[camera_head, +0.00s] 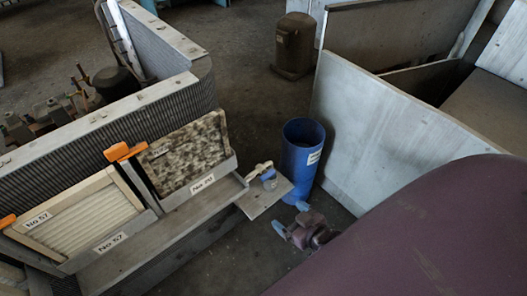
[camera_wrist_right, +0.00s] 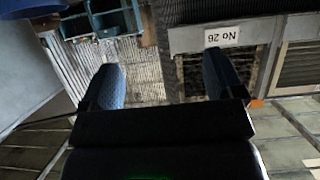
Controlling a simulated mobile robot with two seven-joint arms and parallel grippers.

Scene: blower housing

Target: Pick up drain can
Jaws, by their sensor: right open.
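I cannot tell for sure which of these is the drain can. My right gripper (camera_head: 292,219) is open below and in front of the tall cylinder, apart from it. In the right wrist view the blue fingers (camera_wrist_right: 166,85) are spread with nothing held between them. My left gripper is not in view.
A ribbed grey housing with labelled filter frames (camera_head: 187,152) fills the left. Large grey panels (camera_head: 375,135) stand close on the cylinder's right. A brown canister (camera_head: 294,45) stands behind. A "No 26" label (camera_wrist_right: 222,36) shows in the wrist view. Some floor is clear behind the cylinder.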

